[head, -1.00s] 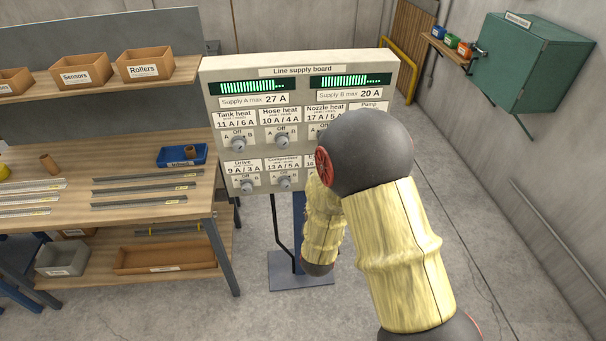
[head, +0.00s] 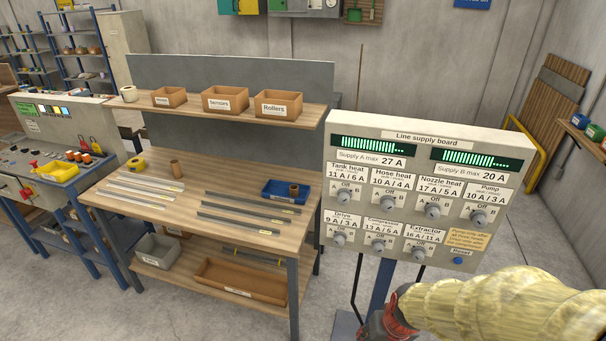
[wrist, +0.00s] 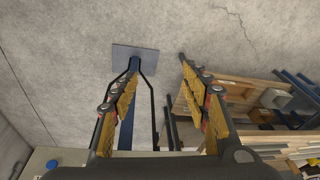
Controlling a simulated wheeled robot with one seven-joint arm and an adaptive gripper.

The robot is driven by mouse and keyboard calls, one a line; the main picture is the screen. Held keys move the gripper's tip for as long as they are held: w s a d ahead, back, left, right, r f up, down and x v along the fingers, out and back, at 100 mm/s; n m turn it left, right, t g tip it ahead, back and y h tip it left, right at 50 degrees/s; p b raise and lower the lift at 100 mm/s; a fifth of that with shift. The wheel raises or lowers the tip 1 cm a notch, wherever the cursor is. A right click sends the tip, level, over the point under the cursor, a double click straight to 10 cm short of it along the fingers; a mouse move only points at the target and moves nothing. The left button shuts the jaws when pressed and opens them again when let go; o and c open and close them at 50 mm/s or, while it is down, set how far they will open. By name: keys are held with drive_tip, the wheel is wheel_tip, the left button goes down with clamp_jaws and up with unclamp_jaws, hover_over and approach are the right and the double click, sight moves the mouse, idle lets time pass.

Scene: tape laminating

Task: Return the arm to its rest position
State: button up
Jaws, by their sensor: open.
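My arm, in a pale yellow sleeve (head: 510,305), reaches in from the lower right of the head view, below the line supply board. Its dark and red end section (head: 388,318) is at the bottom edge; the fingers cannot be made out there. In the wrist view my gripper (wrist: 158,60) is open, its two yellow-padded fingers wide apart with nothing between them. Beyond them are the grey floor and the board's stand foot (wrist: 140,50). The line supply board (head: 400,150) stands upright with its knobs and blue reset button (head: 458,261) uncovered.
A wooden workbench (head: 215,170) with metal strips, a blue tray (head: 285,193) and a shelf of boxes is left of the board. A control console (head: 60,150) stands farther left. In the wrist view wooden shelving (wrist: 262,95) is at the right. Open floor (head: 540,230) lies right of the board.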

drive_tip(key=s+r+t, duration=0.1)
drive_tip(key=s+r, duration=0.2)
drive_tip(key=r, duration=0.4)
drive_tip(key=s+r+t+b, duration=0.1)
drive_tip(key=s+r, duration=0.3)
drive_tip(key=r, duration=0.3)
drive_tip(key=s+r+t, duration=0.1)
drive_tip(key=s+r, duration=0.2)
drive_tip(key=r, duration=0.5)
drive_tip(key=shift+s+d+n+h, duration=0.15)
drive_tip(key=shift+d+n+h, duration=0.15)
drive_tip(key=shift+d, duration=0.1)
